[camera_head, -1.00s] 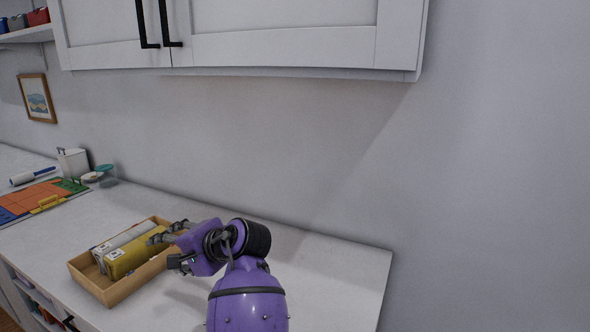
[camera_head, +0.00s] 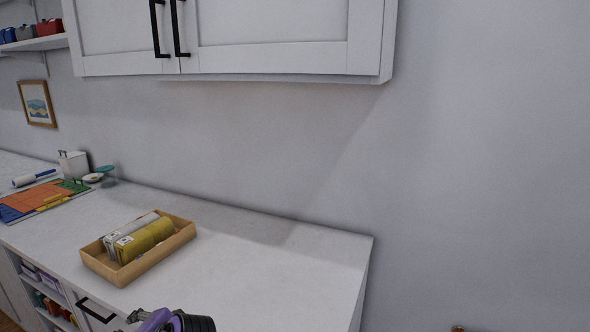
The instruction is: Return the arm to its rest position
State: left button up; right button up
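A purple and black part of my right arm (camera_head: 175,321) shows at the bottom edge, left of centre, in front of the counter. Only a small grey piece near its gripper end shows; the fingers are cut off by the frame, so I cannot tell whether the gripper is open or shut. My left arm and gripper are not in view. A wooden tray (camera_head: 182,238) stands on the counter, clear of the arm. A yellow box (camera_head: 146,240) and a white box (camera_head: 131,229) lie side by side in it.
The white counter (camera_head: 270,262) is bare right of the tray and ends at its right edge. A white wall cabinet (camera_head: 270,30) hangs above. A colourful mat (camera_head: 45,197) and a white canister (camera_head: 74,165) are at the left. A black drawer handle (camera_head: 95,309) shows below.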

pick_arm(q)
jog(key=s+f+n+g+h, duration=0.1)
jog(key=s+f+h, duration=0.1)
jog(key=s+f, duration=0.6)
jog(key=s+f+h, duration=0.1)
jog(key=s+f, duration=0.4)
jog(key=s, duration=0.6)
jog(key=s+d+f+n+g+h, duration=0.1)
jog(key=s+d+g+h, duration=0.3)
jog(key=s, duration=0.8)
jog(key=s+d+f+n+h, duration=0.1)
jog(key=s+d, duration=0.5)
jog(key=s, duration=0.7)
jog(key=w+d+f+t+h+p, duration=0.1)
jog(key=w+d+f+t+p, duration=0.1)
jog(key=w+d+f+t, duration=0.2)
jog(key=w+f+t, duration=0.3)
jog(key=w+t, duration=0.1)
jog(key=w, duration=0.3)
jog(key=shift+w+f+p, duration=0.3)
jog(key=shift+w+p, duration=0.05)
jog(key=shift+p, duration=0.05)
pick_arm(e)
jog(key=shift+a+r, duration=0.15)
jog(key=shift+r, duration=0.45)
jog(key=shift+a+r, duration=0.15)
jog(key=shift+r, duration=0.4)
